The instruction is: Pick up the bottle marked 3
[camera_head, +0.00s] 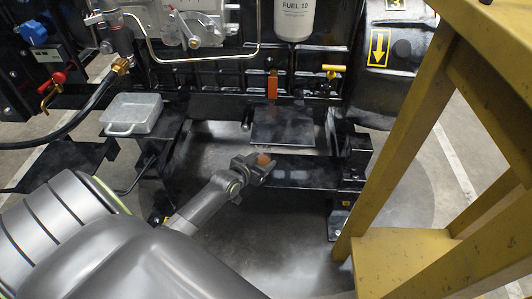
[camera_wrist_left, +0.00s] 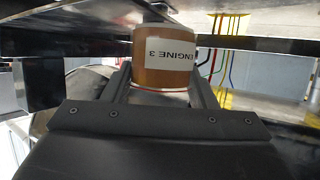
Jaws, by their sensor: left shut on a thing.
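The bottle marked 3 is brown with a white label reading "ENGINE 3", upside down in the left wrist view (camera_wrist_left: 165,60). My left gripper (camera_wrist_left: 160,88) is shut on it, with one finger on each side. In the head view my left gripper (camera_head: 258,165) is low in front of the engine, and only a small orange-brown part of the bottle (camera_head: 264,160) shows between its fingers. I cannot tell whether the bottle touches anything beneath it. My right gripper is not in view.
A dark plate (camera_head: 283,125) and a black beam (camera_head: 300,173) lie close to the left gripper. A grey metal tray (camera_head: 133,114) stands on the left. A yellow frame (camera_head: 405,130) blocks the right side. Open floor (camera_head: 270,240) lies in front.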

